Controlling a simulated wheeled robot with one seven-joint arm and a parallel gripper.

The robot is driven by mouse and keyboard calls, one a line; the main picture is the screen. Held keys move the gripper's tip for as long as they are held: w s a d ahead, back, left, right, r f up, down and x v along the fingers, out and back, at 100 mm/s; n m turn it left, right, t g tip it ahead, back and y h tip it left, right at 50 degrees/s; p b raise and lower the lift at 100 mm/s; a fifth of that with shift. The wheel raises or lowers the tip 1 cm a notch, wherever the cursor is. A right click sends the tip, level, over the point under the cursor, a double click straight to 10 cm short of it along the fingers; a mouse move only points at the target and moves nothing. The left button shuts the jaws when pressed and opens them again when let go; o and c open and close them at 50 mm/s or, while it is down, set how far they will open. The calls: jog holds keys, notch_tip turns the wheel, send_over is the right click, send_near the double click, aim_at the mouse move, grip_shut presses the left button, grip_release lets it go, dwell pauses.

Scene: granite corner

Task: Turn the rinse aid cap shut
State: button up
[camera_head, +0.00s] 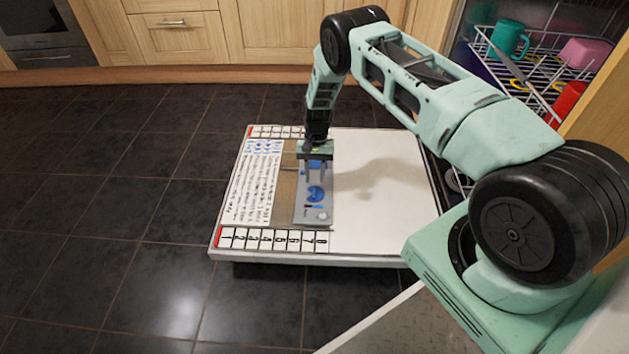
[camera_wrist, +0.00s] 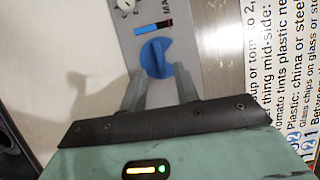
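The rinse aid cap is a round blue knob with a raised ridge (camera_head: 316,193) on the grey dispenser panel of the open dishwasher door. It also shows in the wrist view (camera_wrist: 156,58), just beyond my fingertips, with its ridge running roughly up and down the picture. My gripper (camera_head: 316,174) points down over the panel, on the far side of the cap in the head view. Its two grey fingers (camera_wrist: 159,80) are apart with nothing held between them. I cannot tell how high the fingertips are above the panel.
The white door (camera_head: 375,215) lies flat, with printed labels left of the panel. A small white dial (camera_wrist: 126,5) sits beyond the cap. A dishwasher rack (camera_head: 535,70) with a green mug (camera_head: 509,38) is at the upper right. Dark tiled floor (camera_head: 130,190) is clear.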

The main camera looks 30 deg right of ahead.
jog(key=p+v, duration=0.4)
jog(key=v, duration=0.9)
jog(key=shift+w+r, duration=0.15)
jog(key=shift+r, duration=0.2)
